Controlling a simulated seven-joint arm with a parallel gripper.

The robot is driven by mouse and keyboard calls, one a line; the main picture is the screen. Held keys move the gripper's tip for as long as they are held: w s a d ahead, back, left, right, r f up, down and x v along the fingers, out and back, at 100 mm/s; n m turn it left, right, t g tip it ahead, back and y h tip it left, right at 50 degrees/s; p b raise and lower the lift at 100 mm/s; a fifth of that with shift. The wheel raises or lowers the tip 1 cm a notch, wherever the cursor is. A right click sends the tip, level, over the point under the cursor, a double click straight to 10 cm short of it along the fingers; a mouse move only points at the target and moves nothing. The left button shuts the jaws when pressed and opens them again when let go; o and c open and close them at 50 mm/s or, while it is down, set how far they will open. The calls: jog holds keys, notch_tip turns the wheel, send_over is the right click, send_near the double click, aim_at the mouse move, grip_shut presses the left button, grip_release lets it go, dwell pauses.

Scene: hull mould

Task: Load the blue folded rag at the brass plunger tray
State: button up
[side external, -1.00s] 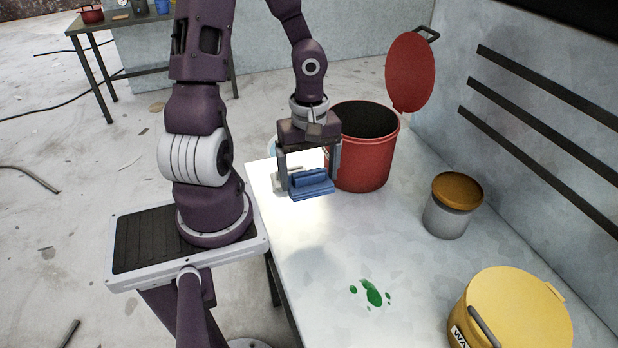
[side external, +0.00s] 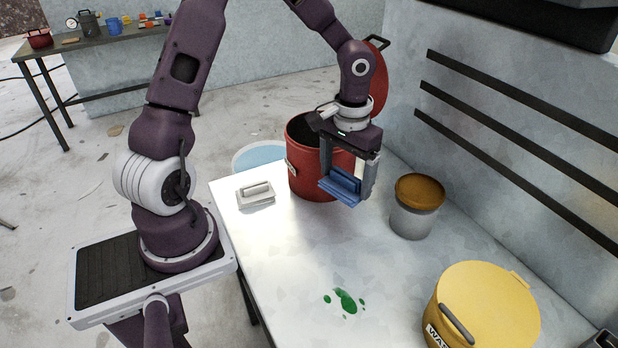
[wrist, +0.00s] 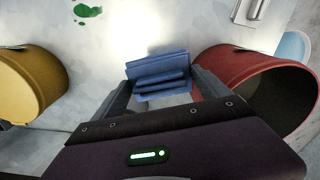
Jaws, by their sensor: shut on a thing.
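The blue folded rag (side external: 342,184) is held between the two fingers of my gripper (side external: 346,189), above the table and in front of the open red can. It also shows in the wrist view (wrist: 158,75) between the fingertips. The brass plunger tray (side external: 420,188) is the brownish dished top on a grey can (side external: 413,222), to the right of my gripper and apart from it. This can is not seen in the wrist view. The side of the rag behind the fingers is hidden.
The open red can (side external: 305,170) has its red lid (side external: 378,92) raised behind it. A yellow waste can (side external: 485,300) stands front right. A pale block with a handle (side external: 256,196) lies at the table's left. Green spill (side external: 346,301) marks the front table (side external: 290,265). A slatted wall stands right.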

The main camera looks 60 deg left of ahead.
jog(key=w+d+r+n, duration=0.2)
jog(key=w+d, duration=0.1)
jog(key=w, duration=0.4)
jog(key=n, duration=1.2)
send_near(420, 189)
jog(key=shift+f, duration=2.5)
jog(key=shift+f, duration=1.1)
jog(key=shift+r, duration=3.55)
